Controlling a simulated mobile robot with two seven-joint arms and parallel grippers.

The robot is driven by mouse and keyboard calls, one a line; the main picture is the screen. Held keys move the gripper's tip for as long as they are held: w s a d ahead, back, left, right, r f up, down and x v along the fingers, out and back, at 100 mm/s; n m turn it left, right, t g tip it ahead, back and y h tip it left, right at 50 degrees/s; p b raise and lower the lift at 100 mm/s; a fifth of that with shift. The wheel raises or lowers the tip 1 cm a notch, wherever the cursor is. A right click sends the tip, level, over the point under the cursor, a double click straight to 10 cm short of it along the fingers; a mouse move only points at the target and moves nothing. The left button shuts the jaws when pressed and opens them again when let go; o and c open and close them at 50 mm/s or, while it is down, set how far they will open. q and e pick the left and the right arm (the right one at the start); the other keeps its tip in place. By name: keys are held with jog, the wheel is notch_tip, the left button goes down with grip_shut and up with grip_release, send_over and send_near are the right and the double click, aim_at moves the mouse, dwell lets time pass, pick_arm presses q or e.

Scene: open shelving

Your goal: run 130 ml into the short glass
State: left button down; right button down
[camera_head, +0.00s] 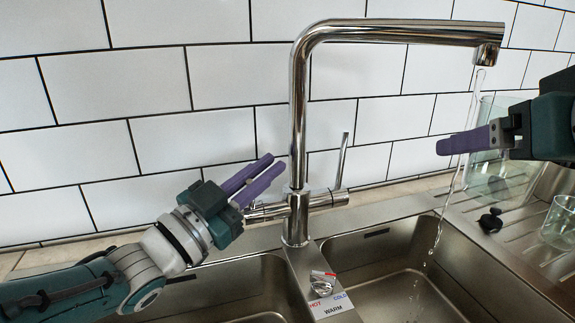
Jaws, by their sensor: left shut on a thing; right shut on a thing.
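A chrome tap (299,120) has its spout (487,50) over the right basin, and a thin stream of water (441,228) falls into that basin. My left gripper (266,172) is shut at the tap's left side handle (266,211); the gripped part is mostly hidden. My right gripper (440,147) is shut at a tall clear glass (488,186), seen behind its fingers and palm; the exact contact is unclear. The stream passes close to its fingers, outside the glass. A shorter clear glass (560,222) stands on the drainboard at the right edge, partly cut off.
A label with HOT, COLD and WARM (333,306) lies between the left basin (237,271) and right basin (360,250). A second lever (342,160) rises right of the tap column. A small black object (490,221) sits on the ribbed drainboard (519,240). White tiles close off the back.

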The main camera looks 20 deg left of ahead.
pick_arm(q)
jog(key=shift+s+d+f+m, duration=0.15)
jog(key=shift+s+m, duration=0.1)
jog(key=shift+m, duration=0.25)
jog(key=c, duration=0.9)
grip_release()
jog(key=shift+s, duration=0.1)
jog(key=v, duration=1.2)
jog(key=shift+f, duration=0.2)
